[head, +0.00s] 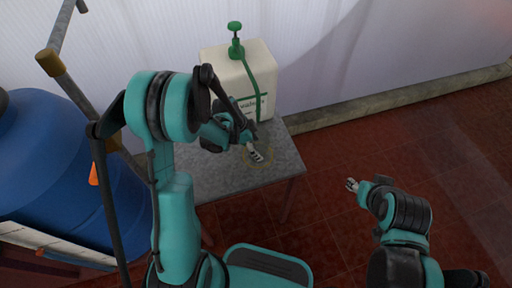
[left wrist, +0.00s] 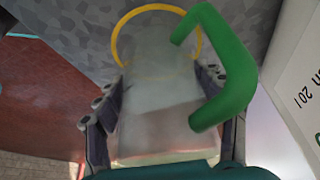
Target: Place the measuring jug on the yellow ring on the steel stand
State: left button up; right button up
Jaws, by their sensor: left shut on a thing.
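The measuring jug (left wrist: 165,95) is a clear, see-through vessel with a green handle (left wrist: 228,65), large in the left wrist view. My left gripper (left wrist: 168,115) has a finger on each side of it and is shut on it. The yellow ring (left wrist: 120,38) lies on the grey stand top, and the jug's far end overlaps it in this view. I cannot tell whether the jug touches the stand (head: 225,178). In the head view my left gripper (head: 254,152) is over the ring, with the jug hardly visible. My right gripper (head: 351,184) is over the floor, its opening unclear.
A white canister (head: 240,80) with a green pump and strap stands at the back of the stand, close to my left gripper. A blue barrel (head: 60,160) and pipes are at the left. The red tiled floor (head: 400,150) at right is clear.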

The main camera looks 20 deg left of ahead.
pick_arm(q)
jog(key=shift+a, duration=0.1)
jog(key=o, duration=0.8)
jog(key=shift+f, duration=0.15)
jog(key=o, duration=0.4)
